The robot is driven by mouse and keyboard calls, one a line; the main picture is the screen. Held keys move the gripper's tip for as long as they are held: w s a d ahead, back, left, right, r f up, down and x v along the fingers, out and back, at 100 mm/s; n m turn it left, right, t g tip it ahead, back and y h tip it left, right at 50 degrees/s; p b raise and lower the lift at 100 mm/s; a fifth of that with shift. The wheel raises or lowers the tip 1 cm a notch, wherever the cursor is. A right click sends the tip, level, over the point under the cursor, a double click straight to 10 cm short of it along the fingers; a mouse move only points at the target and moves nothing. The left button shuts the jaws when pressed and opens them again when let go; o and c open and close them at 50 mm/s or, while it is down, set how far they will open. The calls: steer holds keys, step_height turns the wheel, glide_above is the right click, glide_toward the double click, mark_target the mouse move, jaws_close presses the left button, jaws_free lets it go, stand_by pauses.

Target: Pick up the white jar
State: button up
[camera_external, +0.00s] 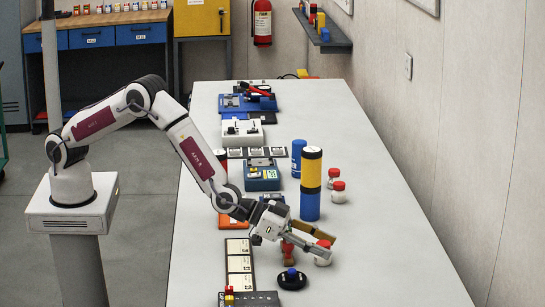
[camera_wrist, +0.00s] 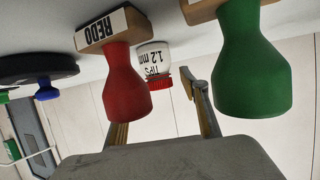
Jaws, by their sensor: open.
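The white jar with a red lid (camera_external: 323,259) stands on the table near my gripper (camera_external: 318,242). My gripper (camera_wrist: 162,108) is open and holds nothing. A red stamp (camera_wrist: 122,82) marked "REDO" covers part of my left finger in the wrist view. I cannot tell how far the jar is from my fingertips.
A green stamp (camera_wrist: 250,70) stands close to my right finger. A black disc with a blue knob (camera_external: 291,279) is nearby. Two similar jars (camera_external: 338,193) stand farther back, beside a blue and yellow cylinder (camera_external: 311,180). The table's right side is clear.

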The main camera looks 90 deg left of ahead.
mark_target(322, 242)
stand_by(0.4)
steer(key=c, duration=1.2)
steer(key=shift+c, duration=0.2)
steer(key=shift+r, duration=0.1)
steer(key=shift+r, duration=4.95)
